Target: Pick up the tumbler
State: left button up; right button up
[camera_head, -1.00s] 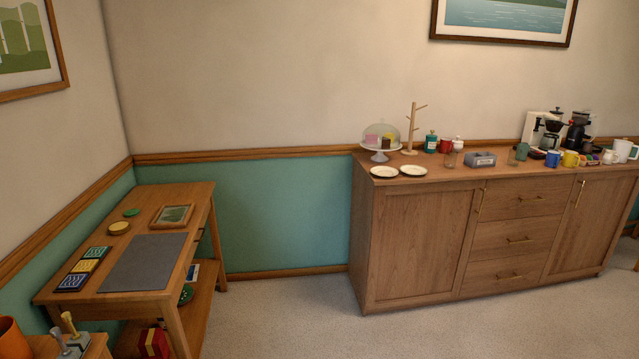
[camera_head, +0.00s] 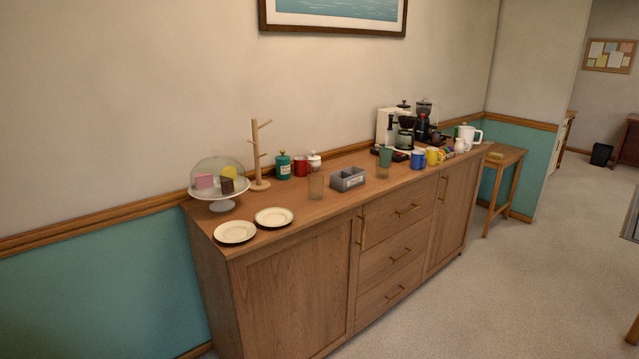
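Two plates (camera_head: 234,232) lie near the sideboard's left front edge. Mugs and a coffee maker (camera_head: 404,130) are further right. Carpet (camera_head: 480,300) in front is clear.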

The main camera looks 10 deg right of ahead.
aim_at(316, 182)
jog(key=i+l+u, duration=0.2)
jog(key=i+l, duration=0.25)
jog(key=i+l+u, duration=0.2)
jog(key=i+l, duration=0.3)
jog(key=i+l+u, duration=0.2)
jog(key=i+l, duration=0.2)
jog(key=l, duration=0.25)
